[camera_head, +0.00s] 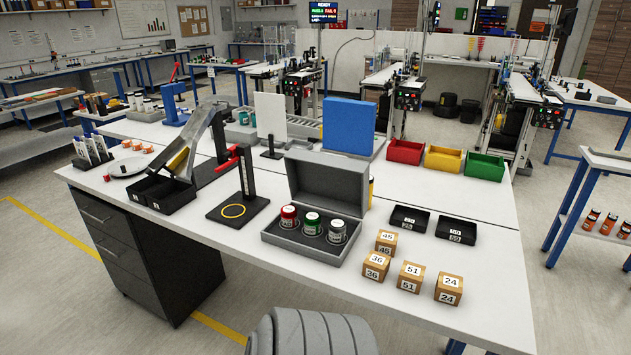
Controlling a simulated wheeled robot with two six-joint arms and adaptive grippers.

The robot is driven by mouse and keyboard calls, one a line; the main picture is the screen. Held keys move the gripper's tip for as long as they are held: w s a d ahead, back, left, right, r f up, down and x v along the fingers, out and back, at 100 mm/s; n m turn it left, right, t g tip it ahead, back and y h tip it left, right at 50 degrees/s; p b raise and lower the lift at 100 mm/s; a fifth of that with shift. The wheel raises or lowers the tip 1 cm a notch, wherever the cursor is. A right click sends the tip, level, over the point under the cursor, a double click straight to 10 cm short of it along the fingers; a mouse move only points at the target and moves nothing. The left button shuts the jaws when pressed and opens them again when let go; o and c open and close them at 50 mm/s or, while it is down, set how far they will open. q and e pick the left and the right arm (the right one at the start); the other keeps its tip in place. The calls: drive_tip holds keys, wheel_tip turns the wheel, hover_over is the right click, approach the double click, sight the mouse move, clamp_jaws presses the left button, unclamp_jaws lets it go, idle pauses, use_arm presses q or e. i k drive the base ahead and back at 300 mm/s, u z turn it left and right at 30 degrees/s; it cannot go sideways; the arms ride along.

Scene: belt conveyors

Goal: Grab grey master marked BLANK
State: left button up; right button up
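A grey can (337,233) stands upright in the right slot of an open grey case (359,248) on the white table. I take it for the grey master, but its label is too small to read. The case lid (326,184) is raised behind the cans. The grey can's lower part is hidden in the case. Neither of my grippers is in view.
Numbered wooden blocks (410,277) stand right of the case, with two black trays (409,218) behind them. A black stand (257,206) with a yellow ring is to the left. A blue panel (348,127) stands behind the lid. The table front before the case is clear.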

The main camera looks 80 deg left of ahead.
sight(337, 230)
drive_tip(key=u, duration=1)
drive_tip(key=i, duration=0.85)
drive_tip(key=u, duration=0.85)
